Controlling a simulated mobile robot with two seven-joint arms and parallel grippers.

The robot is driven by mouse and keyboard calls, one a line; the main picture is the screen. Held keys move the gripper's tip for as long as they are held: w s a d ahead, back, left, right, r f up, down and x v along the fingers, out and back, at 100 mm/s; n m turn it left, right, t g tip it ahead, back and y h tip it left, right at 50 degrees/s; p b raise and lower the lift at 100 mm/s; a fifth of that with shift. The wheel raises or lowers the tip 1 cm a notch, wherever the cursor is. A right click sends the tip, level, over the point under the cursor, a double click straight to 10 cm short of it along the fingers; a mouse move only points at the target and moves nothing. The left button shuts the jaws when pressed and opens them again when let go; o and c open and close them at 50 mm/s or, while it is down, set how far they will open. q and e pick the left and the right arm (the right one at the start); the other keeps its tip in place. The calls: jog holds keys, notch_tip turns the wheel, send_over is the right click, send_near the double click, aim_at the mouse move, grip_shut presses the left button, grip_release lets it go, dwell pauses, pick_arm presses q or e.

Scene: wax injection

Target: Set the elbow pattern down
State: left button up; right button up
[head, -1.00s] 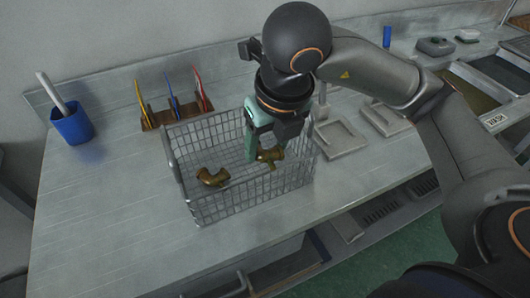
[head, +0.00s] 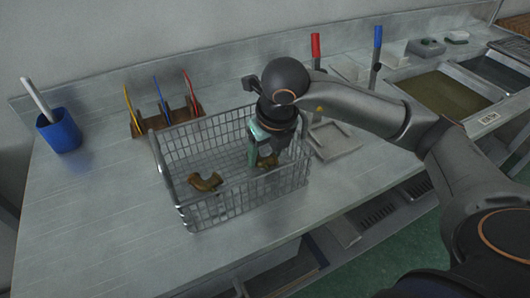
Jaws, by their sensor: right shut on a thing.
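My right gripper (head: 262,154) points down inside a grey wire basket (head: 242,203), near its right end. It is shut on a brown elbow pattern (head: 268,162), low in the basket and partly hidden by the fingers and the mesh. I cannot tell whether the held pattern touches the basket floor. A second brown elbow-shaped piece (head: 206,183) lies in the basket to the left, apart from the gripper. My left gripper is not in view.
The bench left of the basket is clear.

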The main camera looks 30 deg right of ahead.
jog(key=o, duration=1.3)
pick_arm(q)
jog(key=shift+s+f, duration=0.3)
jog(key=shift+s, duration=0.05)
pick_arm(e)
jog(key=shift+o, duration=0.2)
jog(key=shift+r, duration=0.15)
pick_arm(q)
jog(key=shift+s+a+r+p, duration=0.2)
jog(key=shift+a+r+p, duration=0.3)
jog(key=shift+p, duration=0.4)
pick_arm(e)
jog(key=v, duration=1.1)
jog(key=shift+s+r, duration=0.2)
jog(key=shift+r, duration=0.2)
